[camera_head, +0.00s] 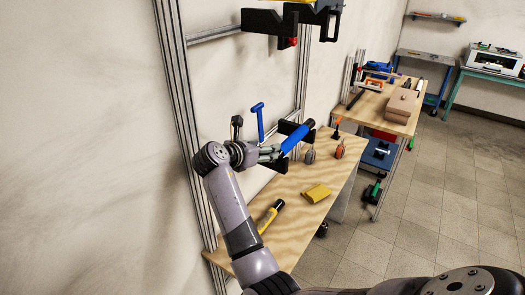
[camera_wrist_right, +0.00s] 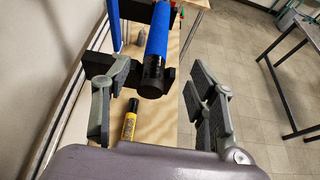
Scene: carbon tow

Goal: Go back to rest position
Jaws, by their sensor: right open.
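My right gripper (camera_head: 270,153) is in the head view, at the end of my grey arm, beside the metal frame above the near wooden table. In the right wrist view my right gripper (camera_wrist_right: 155,100) is open, its fingers wide apart and nothing between the tips. A blue cylinder (camera_head: 298,137) with a black end lies just beyond the gripper, by black brackets on the frame. It also shows in the wrist view (camera_wrist_right: 164,32), ahead of the fingers. Whether a finger touches it I cannot tell. My left gripper is not in view.
The near table (camera_head: 285,205) holds a yellow block (camera_head: 316,193), a yellow-and-black bottle (camera_head: 270,217) and small tools. A blue hammer-shaped tool (camera_head: 258,120) stands by the metal frame (camera_head: 183,110). A second table (camera_head: 376,107) stands behind. Open floor (camera_head: 440,215) lies to the right.

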